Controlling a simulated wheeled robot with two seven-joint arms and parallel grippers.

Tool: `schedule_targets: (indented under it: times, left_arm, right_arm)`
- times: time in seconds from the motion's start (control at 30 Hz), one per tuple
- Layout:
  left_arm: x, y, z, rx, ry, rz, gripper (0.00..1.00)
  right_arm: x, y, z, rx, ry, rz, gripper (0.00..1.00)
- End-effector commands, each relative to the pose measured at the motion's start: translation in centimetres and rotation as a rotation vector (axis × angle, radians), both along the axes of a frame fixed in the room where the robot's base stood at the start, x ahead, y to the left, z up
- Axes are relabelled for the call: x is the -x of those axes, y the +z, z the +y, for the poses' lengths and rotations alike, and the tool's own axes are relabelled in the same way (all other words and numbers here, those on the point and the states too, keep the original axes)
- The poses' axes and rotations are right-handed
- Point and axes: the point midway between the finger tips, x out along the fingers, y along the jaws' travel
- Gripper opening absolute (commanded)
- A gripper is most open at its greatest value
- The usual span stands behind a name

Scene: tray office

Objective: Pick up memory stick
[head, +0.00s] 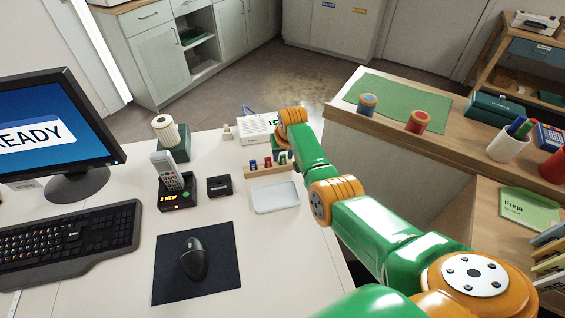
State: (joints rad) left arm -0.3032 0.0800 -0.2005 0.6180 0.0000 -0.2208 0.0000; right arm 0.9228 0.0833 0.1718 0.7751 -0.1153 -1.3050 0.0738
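Several small upright sticks stand in a wooden holder (270,172) on the white desk: a blue one (253,164), a red one (268,161) and a green one (283,158). They look like memory sticks, but they are too small to be sure. My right arm reaches in from the lower right, with its wrist just behind the holder. My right gripper (282,144) is small and mostly hidden there, close to the green stick. I cannot tell whether its fingers are open or touch anything. My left gripper is out of view.
A pale tray (275,197) lies in front of the holder. A cordless phone (174,183) and a black box (219,186) stand left of it. A white box (257,128) is behind. A mouse (194,259) rests on a dark pad; a wooden counter (345,112) rises right.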

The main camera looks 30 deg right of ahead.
Motion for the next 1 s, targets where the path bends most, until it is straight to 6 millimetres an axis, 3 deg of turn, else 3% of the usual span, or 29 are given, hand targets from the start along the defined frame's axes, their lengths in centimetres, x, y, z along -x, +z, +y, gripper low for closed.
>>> schedule_targets:
  times: [0.2, 0.33, 0.37, 0.77, 0.93, 1.0]
  left_arm:
    - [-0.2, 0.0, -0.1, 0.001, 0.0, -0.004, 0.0]
    - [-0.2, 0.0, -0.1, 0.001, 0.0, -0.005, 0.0]
    - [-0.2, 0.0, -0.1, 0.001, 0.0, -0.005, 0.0]
    - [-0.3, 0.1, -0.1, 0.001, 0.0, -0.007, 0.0]
    - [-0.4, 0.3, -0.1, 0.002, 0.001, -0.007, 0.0]
    - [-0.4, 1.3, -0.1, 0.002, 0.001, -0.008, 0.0]
  right_arm:
    - [0.0, -0.1, -0.1, 0.001, -0.001, 0.0, 0.4]
    - [0.0, -0.1, -0.1, 0.001, -0.001, 0.0, 0.05]
    - [0.0, -0.1, -0.1, 0.001, -0.001, 0.0, 0.0]
    - [-0.1, 0.4, -0.1, 0.001, -0.001, -0.002, 0.0]
    - [-0.2, 3.2, -0.1, 0.001, -0.001, -0.006, 0.0]
    - [0.7, 4.5, 0.2, 0.001, -0.001, -0.003, 0.0]
